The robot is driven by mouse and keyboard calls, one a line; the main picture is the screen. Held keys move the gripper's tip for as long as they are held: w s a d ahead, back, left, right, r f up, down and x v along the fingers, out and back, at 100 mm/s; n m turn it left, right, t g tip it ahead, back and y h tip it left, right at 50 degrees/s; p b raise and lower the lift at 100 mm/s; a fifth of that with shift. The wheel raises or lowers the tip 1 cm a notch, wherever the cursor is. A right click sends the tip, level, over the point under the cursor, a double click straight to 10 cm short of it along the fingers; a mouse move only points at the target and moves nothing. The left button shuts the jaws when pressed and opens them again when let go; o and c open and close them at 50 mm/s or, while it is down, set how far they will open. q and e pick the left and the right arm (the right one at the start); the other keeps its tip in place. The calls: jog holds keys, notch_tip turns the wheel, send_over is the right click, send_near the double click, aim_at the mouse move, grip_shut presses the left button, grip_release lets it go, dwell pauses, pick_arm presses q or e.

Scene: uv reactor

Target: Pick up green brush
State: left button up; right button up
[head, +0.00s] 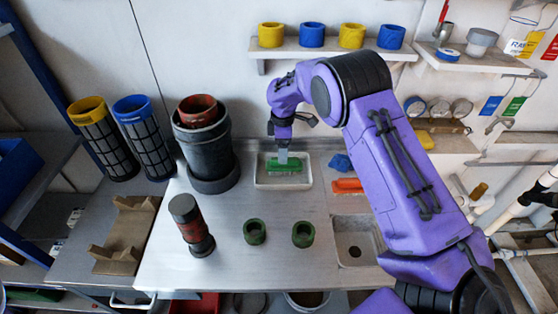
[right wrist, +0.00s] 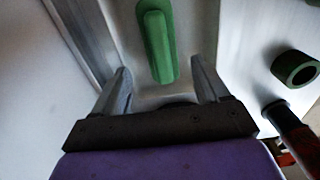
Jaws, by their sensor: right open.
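The green brush (head: 284,166) lies in a shallow white tray (head: 262,184) near the back of the counter. In the right wrist view the brush (right wrist: 157,45) lies in the tray, ahead of my gripper and roughly between the lines of its fingers. My right gripper (head: 283,155) is directly above the brush and hides part of it in the head view. In the right wrist view its two fingers (right wrist: 160,88) are spread apart with nothing between the tips. My left gripper is not in view.
An orange-red brush (head: 347,186) and a blue item (head: 340,162) lie right of the tray. Two green rings (head: 303,234) stand in front. A dark grey cylinder (head: 208,150) stands left, and a dark-red cylinder (head: 192,226) nearer. A sink (head: 356,250) is front right.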

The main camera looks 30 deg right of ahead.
aim_at(294, 164)
jog(key=shift+s+f, duration=0.6)
jog(key=shift+f, duration=0.1)
jog(key=f, duration=0.2)
jog(key=f+p, duration=0.1)
jog(key=w+f+p, duration=0.1)
jog(key=f, duration=0.1)
jog(key=shift+d+f, duration=0.15)
jog(key=shift+f, duration=0.2)
jog(key=shift+s+r, duration=0.15)
jog(key=shift+s, duration=0.05)
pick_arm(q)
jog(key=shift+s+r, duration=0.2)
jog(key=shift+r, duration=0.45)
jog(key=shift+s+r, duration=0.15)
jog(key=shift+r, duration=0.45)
pick_arm(e)
jog(key=c, duration=1.2)
